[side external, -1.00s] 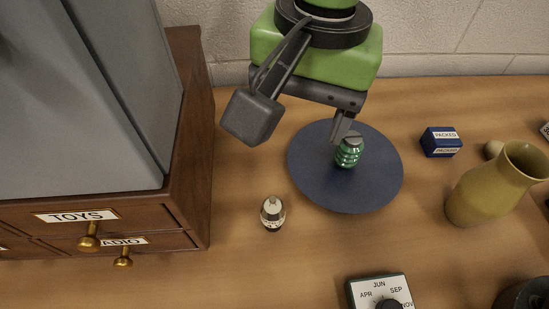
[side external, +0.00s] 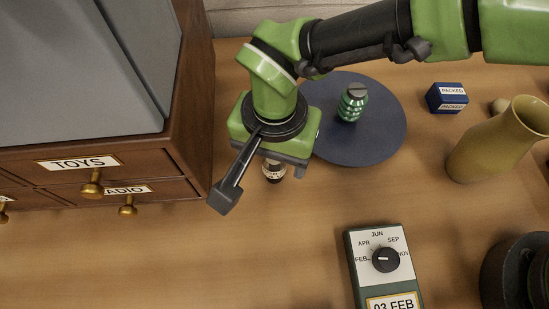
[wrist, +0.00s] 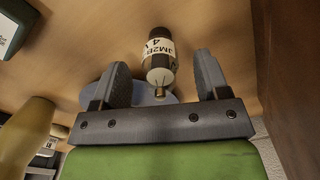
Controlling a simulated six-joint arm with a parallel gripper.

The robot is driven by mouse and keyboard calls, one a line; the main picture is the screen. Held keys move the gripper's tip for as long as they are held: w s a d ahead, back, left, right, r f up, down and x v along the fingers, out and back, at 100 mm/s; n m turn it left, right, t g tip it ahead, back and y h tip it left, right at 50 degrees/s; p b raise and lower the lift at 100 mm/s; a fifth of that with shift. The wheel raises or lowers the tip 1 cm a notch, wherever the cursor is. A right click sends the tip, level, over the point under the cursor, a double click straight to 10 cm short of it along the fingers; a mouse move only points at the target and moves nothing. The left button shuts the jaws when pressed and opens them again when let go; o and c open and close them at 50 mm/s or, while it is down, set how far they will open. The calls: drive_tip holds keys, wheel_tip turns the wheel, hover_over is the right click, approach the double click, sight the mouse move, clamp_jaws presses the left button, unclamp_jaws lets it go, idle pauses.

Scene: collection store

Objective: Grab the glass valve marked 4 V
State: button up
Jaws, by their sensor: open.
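The glass valve (wrist: 160,57) shows in the wrist view, between and slightly beyond the fingers, with a dark base, a pale label reading "4 V" and a small metal tip. In the side external view the valve (side external: 273,172) stands on the table left of the blue disc, its upper part hidden by my gripper. My gripper (wrist: 164,77) is open, with one finger on each side of the valve and gaps showing on both sides. In the side external view, my gripper hangs over the valve and its fingertips are hard to make out.
A green ribbed object (side external: 352,104) stands on a blue disc (side external: 375,145). A wooden drawer cabinet (side external: 150,165) is close on the left. A blue box (side external: 447,97), an olive vase (side external: 497,145) and a dial device (side external: 362,241) stand to the right. The front left table is clear.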

drive_tip(key=shift+f, duration=0.3)
drive_tip(key=c, duration=1)
